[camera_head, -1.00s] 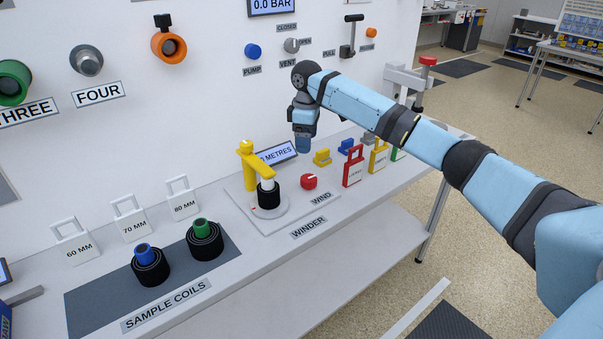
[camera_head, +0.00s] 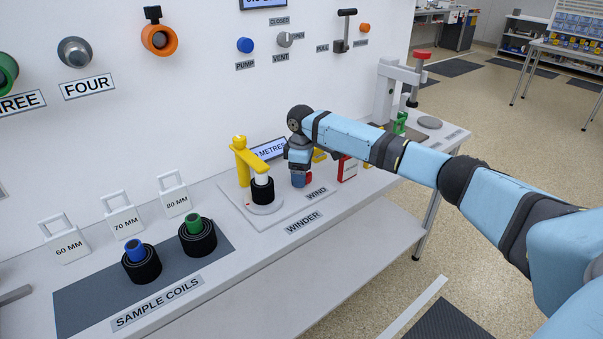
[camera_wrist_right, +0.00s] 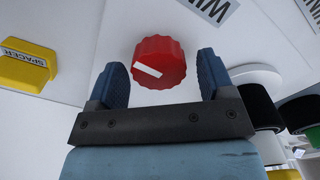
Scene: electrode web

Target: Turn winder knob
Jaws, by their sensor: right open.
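The red winder knob (camera_wrist_right: 160,62) with a white pointer mark shows in the right wrist view, between and just beyond the fingertips. My right gripper (camera_wrist_right: 160,78) is open, with one blue finger on each side of the knob and a visible gap to it. In the head view, my right gripper (camera_head: 301,180) points down over the knob and mostly hides it. The winder base plate (camera_head: 285,215) carries a yellow arm (camera_head: 242,165) and a black coil (camera_head: 263,192) on a white spindle, left of the gripper. My left gripper is not in view.
A display reading METRES (camera_head: 269,150) stands behind the gripper. A red block (camera_head: 347,168) and a yellow spacer (camera_wrist_right: 27,64) are close by. Sample coils (camera_head: 142,266) sit on a grey mat at the left. The bench front is clear.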

